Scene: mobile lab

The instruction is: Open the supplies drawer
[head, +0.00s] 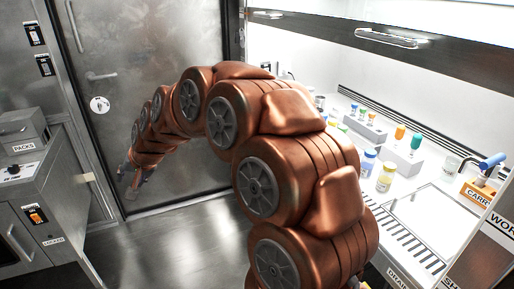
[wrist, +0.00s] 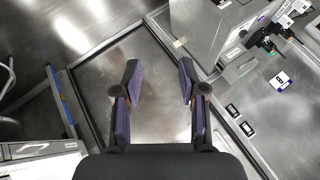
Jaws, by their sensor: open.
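No drawer with a readable supplies label shows in either view. My gripper (wrist: 158,78) is open and empty in the wrist view, its two purple-padded fingers apart over the grey door and floor area. In the head view my gripper (head: 134,180) is small and far off, low in front of the metal door, at the end of my copper arm. It touches no drawer or handle that I can see. My arm hides part of the door and the front of the bench on the right.
The metal door (head: 130,60) has a lever handle. A grey cabinet (head: 30,215) at left carries a box labelled PACKS (head: 22,133). A lit bench at right holds vials, racks and a sink tray (head: 425,215). The floor (head: 165,255) between is clear.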

